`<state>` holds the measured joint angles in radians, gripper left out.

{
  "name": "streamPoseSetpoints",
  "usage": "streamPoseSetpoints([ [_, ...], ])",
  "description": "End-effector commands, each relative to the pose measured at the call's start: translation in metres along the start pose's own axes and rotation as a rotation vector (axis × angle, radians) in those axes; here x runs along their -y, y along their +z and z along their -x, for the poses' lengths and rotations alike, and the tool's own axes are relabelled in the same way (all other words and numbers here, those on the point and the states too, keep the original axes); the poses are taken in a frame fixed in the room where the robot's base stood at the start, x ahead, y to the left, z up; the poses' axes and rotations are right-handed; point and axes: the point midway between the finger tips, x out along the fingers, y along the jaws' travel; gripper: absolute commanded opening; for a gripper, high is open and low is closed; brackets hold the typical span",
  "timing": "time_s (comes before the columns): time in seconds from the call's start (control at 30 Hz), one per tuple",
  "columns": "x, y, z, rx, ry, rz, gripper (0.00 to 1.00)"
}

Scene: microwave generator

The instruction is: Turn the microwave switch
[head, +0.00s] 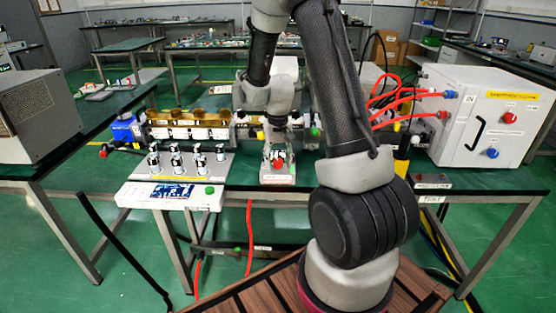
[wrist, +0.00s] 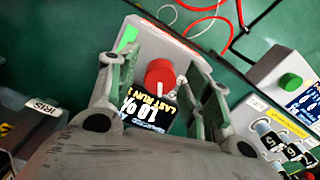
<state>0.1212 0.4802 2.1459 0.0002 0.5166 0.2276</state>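A red round knob with a white pointer line (wrist: 160,75) sits on a pale grey box (wrist: 150,38) with a small black display (wrist: 150,112) showing white and yellow text. In the head view the red knob (head: 279,164) shows on the front of this small box (head: 277,180) on the green-topped bench. My gripper (wrist: 165,68) is open, with one finger on each side of the knob and a gap visible on both sides. It is above the box in the head view (head: 277,143). Contact with the box cannot be told.
Left of the box is a white panel with a blue display and green button (head: 175,194), with several metal knobs behind it. A white cabinet with red hoses (head: 490,115) stands at the right. Brass-coloured parts (head: 195,118) line the bench's back.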

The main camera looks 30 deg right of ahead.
Motion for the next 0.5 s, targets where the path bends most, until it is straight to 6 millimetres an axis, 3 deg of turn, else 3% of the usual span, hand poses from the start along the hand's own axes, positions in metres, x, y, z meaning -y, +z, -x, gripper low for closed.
streamPoseSetpoints([
  [0.3, 0.0, -0.001, 0.003, -0.002, 0.0, 0.001, 0.51],
  [0.5, 0.0, -0.002, 0.035, -0.007, -0.001, 0.001, 0.51],
])
